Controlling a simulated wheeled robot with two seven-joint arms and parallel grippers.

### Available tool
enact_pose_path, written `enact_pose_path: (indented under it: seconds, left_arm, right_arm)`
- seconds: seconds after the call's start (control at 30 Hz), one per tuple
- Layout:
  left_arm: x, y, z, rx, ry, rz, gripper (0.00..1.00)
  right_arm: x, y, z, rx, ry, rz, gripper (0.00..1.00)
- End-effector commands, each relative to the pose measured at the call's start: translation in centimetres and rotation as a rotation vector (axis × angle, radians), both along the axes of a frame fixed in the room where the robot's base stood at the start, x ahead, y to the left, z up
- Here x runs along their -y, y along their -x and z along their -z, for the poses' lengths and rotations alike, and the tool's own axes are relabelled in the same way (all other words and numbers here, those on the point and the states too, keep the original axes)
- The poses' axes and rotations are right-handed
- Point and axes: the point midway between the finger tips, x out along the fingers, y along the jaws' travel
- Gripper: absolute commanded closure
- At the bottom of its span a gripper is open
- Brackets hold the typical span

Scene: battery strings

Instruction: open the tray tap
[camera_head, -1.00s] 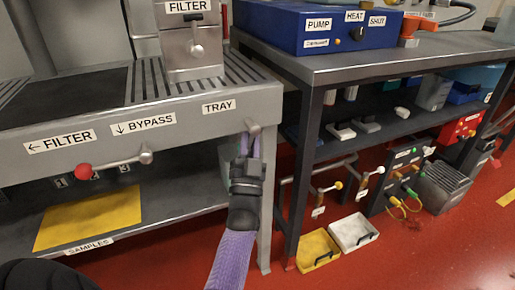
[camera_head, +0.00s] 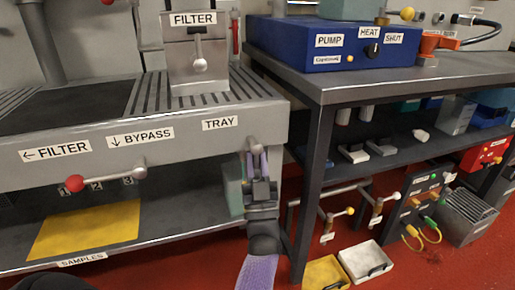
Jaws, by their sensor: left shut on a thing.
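The tray tap (camera_head: 251,143) is a grey metal knob on the front of the grey bench, below and right of the TRAY label (camera_head: 220,124). My left gripper (camera_head: 256,164) has purple fingers and comes up from below. It is just under the tap, shut on the tap's lever, which the fingers mostly hide. The lever appears to hang roughly straight down. My right gripper does not show.
A second tap with a red-ended lever (camera_head: 105,178) lies level to the left, under the FILTER and BYPASS labels. A green-grey block (camera_head: 232,188) stands behind my gripper. The dark table (camera_head: 345,88) on the right has a leg close to my wrist.

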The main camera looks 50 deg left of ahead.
Motion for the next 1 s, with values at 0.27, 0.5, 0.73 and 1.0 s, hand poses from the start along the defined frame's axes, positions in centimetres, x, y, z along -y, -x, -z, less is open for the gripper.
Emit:
enact_pose_path:
  seconds: [0.27, 0.5, 0.73, 1.0]
  left_arm:
    - [-0.1, 0.0, 0.3, -0.001, 0.01, 0.002, 0.65]
    - [0.0, 0.0, 0.1, 0.001, 0.005, 0.002, 0.49]
    - [1.0, 0.6, 1.2, -0.002, 0.006, 0.004, 0.49]
    - [4.8, 3.1, 6.0, -0.004, 0.007, 0.002, 0.49]
  right_arm:
    - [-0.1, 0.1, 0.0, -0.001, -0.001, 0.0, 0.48]
    - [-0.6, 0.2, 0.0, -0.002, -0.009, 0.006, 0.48]
    - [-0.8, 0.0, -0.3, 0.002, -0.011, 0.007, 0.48]
    - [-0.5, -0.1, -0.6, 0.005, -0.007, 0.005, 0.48]
